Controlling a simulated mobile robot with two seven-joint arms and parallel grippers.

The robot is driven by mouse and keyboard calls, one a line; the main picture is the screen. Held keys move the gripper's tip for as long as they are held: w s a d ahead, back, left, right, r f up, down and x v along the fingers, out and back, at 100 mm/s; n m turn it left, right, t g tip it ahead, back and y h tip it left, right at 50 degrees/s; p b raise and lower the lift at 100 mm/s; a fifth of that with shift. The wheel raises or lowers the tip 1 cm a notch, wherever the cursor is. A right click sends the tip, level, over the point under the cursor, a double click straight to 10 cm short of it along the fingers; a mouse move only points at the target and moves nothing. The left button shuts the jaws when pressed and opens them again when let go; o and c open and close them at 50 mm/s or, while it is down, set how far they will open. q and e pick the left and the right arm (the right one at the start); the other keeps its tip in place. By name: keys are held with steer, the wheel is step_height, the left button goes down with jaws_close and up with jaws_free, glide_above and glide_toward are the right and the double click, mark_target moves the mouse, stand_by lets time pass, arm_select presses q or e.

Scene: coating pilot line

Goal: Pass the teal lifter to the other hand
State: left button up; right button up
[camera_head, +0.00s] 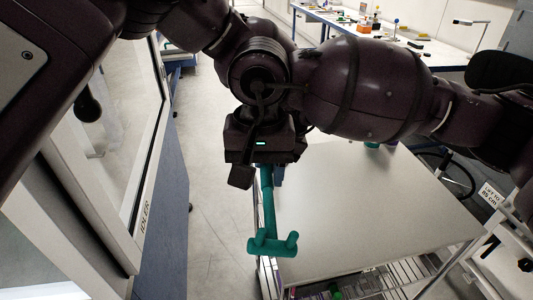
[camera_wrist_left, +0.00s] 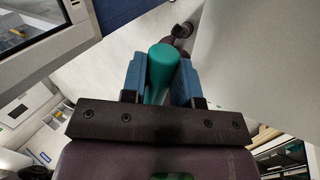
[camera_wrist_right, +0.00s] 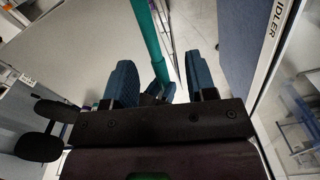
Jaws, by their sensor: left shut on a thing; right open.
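The teal lifter (camera_head: 269,205) hangs below the dark wrists in the head view, its forked end lowest, beside the table's left edge. In the left wrist view my left gripper (camera_wrist_left: 160,78) is shut on the lifter (camera_wrist_left: 161,66), with a rounded teal end showing between the blue fingers. In the right wrist view my right gripper (camera_wrist_right: 162,82) is open. The lifter's shaft (camera_wrist_right: 147,40) runs up the picture from between its fingers as seen there; I cannot tell whether it touches them. The wrists overlap in the head view and hide the lifter's upper end.
A pale table (camera_head: 380,200) fills the right side. A glazed cabinet marked IDLER (camera_head: 145,210) stands close on the left. A strip of floor (camera_head: 215,210) lies between them. A workbench (camera_head: 400,38) with small items is at the back.

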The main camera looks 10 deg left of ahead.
steer(key=s+a+m+g+y, duration=0.5)
steer(key=s+m+g+y, duration=0.3)
steer(key=s, duration=0.4)
steer(key=w+d+f+m+t+y, duration=0.1)
steer(key=w+d+m+t+y, duration=0.5)
steer(key=m, duration=0.6)
steer(key=w+d+f+m+t+y, duration=0.2)
steer(key=w+m+t+y, duration=0.15)
steer(key=m+t, duration=0.55)
steer(key=w+d+f+m+t+y, duration=0.1)
steer(key=w+d+m+t+y, duration=0.35)
steer(key=m, duration=0.95)
steer(key=d+f+m+t+h, duration=0.2)
steer(key=d+f+m+h, duration=0.3)
steer(key=f+m, duration=0.1)
steer(key=d+f+m+t+h, duration=0.2)
steer(key=d+f+m+h, duration=0.3)
steer(key=m, duration=0.3)
steer(key=d+f+m+t+h, duration=0.2)
steer(key=d+f+m+h, duration=0.3)
steer(key=f+m+h, duration=0.2)
steer(key=shift+s+d+f, duration=0.3)
steer(key=shift+d+f, duration=0.1)
steer(key=s+d+f+m+g+h, duration=0.5)
steer(key=s+d+f+m, duration=0.4)
steer(key=s+f, duration=0.5)
steer(key=shift+s+d+f+g, duration=0.3)
steer(key=shift+d+f+g, duration=0.35)
steer(key=shift+d, duration=0.4)
